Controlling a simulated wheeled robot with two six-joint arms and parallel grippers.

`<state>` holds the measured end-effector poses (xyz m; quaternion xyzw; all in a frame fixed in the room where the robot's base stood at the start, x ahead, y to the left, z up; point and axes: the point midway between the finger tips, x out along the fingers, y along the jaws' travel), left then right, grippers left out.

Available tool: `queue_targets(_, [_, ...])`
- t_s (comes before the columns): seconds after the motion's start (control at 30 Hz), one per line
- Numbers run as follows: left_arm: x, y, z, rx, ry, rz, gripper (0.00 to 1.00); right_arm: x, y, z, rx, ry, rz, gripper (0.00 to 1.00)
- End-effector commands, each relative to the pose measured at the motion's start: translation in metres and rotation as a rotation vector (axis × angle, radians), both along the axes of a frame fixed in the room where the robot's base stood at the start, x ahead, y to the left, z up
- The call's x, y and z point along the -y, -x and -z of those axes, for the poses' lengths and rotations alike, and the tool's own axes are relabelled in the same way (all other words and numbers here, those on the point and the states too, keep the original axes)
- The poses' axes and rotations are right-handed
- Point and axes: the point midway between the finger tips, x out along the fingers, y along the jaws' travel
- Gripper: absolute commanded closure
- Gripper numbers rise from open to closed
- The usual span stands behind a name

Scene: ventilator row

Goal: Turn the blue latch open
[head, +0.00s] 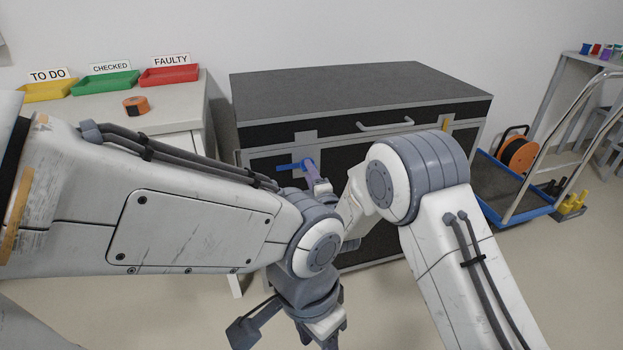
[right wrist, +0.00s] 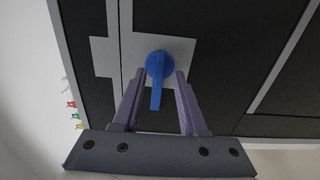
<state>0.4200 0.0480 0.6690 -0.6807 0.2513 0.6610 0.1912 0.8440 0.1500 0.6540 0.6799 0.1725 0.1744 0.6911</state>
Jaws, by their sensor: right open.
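The blue latch (head: 289,167) is on the front of a dark cabinet with grey edging, its bar lying about level and pointing left in the head view. In the right wrist view the latch (right wrist: 156,90) shows a round hub on a grey plate and a bar pointing down the picture. My right gripper (right wrist: 160,75) is open, its purple fingers on either side of the latch with gaps visible. In the head view the right gripper (head: 316,182) is partly hidden behind my arms. My left gripper (head: 328,338) hangs low at the bottom edge, fingertips unclear.
The dark cabinet (head: 350,88) has a grey handle (head: 386,125) and a yellow piece (head: 445,125) at right. A side table (head: 178,118) with trays and an orange tape roll (head: 136,106) stands left. A blue trolley (head: 500,190) stands right.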

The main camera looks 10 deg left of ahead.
Motion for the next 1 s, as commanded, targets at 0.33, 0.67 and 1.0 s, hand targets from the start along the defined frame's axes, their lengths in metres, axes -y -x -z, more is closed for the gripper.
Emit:
queue_targets(0.33, [0.0,0.0,-0.013,0.0,0.0,0.0,0.5,0.024,0.046,-0.002,-0.004,0.002,0.0,0.57])
queue_targets(0.67, [0.0,0.0,-0.02,0.0,0.0,0.0,0.5,0.047,0.088,0.0,-0.002,0.001,-0.001,0.57])
queue_targets(1.0, [0.0,0.0,-0.02,0.0,0.0,0.0,0.5,0.049,0.092,0.0,0.0,0.0,-0.001,0.57])
